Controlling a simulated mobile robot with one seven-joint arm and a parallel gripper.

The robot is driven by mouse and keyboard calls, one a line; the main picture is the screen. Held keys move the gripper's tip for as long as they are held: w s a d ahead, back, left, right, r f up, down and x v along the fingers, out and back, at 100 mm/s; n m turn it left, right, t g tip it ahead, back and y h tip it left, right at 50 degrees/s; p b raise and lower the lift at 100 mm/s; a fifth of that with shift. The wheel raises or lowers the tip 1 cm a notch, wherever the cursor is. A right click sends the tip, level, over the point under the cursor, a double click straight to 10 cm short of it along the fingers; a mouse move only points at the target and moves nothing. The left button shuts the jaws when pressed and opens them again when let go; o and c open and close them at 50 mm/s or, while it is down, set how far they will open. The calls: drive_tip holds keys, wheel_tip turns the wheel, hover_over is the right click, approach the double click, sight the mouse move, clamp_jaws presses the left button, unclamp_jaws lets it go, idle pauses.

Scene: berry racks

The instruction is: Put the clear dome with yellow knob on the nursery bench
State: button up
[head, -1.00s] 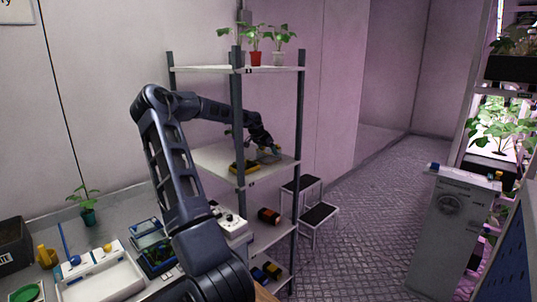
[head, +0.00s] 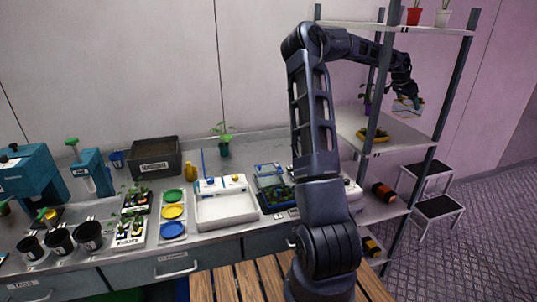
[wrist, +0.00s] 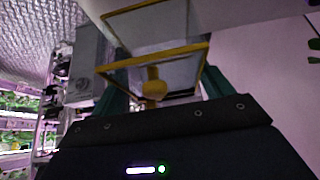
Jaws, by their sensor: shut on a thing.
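The clear dome (head: 404,108) is held at the end of my arm, above the right part of the rack's middle shelf. My gripper (head: 411,98) is shut on it. In the wrist view the yellow knob (wrist: 154,88) sits between the green fingers, and the clear walls with yellow edges (wrist: 160,55) stretch away beyond it. The nursery bench (head: 250,154) runs along the wall to the left, well apart from the dome. The exact finger contact is hard to see.
The bench holds a white tray (head: 228,210), a dark planter box (head: 155,158), colored discs, pots and a seedling (head: 222,138). A yellow-rimmed item (head: 373,134) lies on the middle shelf. Rack posts stand close to my arm. A step stool (head: 436,205) stands right.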

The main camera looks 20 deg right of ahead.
drive_tip(key=w+a+f+n+t+y, duration=0.1)
drive_tip(key=w+a+f+n+t, duration=0.15)
drive_tip(key=w+a, duration=0.85)
drive_tip(key=w+a+f+n+t+y, duration=0.1)
drive_tip(key=w+a+f+n, duration=0.25)
drive_tip(key=w+a, duration=0.8)
drive_tip(key=w+a+f+n+t, duration=0.2)
drive_tip(key=w+a+f+n, duration=0.3)
drive_tip(key=a, duration=1.1)
drive_tip(key=w+a+f+n+y, duration=0.2)
drive_tip(key=a+f, duration=0.1)
drive_tip(key=a, duration=1.4)
drive_tip(key=s+a+f+n+y, duration=0.1)
drive_tip(key=s+a+f+n, duration=0.1)
drive_tip(key=s+a+f, duration=0.3)
drive_tip(key=a+f, duration=0.3)
drive_tip(key=a, duration=0.2)
drive_tip(key=shift+s+f+n+t, duration=0.25)
drive_tip(key=shift+s+n+t, duration=0.05)
drive_tip(key=shift+s+t, duration=0.05)
drive_tip(key=shift+n+y, duration=0.4)
